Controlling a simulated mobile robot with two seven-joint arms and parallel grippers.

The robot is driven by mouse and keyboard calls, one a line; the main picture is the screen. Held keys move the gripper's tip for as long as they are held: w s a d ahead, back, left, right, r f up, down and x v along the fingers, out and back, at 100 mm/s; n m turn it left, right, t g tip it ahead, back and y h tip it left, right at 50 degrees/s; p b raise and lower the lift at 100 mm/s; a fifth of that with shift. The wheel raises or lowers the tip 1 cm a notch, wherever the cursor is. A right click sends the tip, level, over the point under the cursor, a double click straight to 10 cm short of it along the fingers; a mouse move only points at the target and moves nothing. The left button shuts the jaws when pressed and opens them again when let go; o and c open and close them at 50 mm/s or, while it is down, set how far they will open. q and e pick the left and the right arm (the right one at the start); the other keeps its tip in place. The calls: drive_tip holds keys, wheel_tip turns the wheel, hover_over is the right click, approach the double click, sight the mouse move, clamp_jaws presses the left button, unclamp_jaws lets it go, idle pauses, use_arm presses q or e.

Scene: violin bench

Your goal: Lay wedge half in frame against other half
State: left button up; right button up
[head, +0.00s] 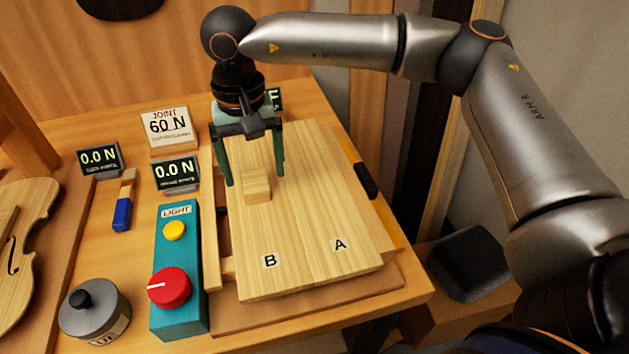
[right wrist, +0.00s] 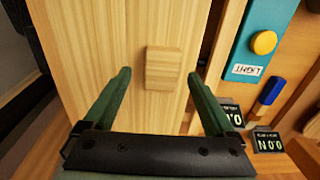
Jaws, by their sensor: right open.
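Two pale wooden wedge halves lie side by side in the frame, half B (head: 262,230) on the left and half A (head: 335,215) on the right. Their long edges meet along a thin seam, and no gap shows. A small wooden block (head: 256,186) sits on top of half B; it also shows in the right wrist view (right wrist: 163,68). My right gripper (head: 254,180) is open above half B, its green fingers on either side of the block and apart from it. In the right wrist view the open fingers (right wrist: 165,75) point toward the block with nothing between them. My left gripper is not in view.
A teal light box (head: 180,270) with a red knob stands left of the frame (head: 212,240). A grey glue pot (head: 95,310), a blue-handled brush (head: 123,205), force displays (head: 176,173) and a violin body (head: 25,230) lie further left. The bench ends at right.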

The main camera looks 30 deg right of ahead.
wheel_tip(320, 180, up, 11)
drive_tip(key=shift+p, duration=0.45)
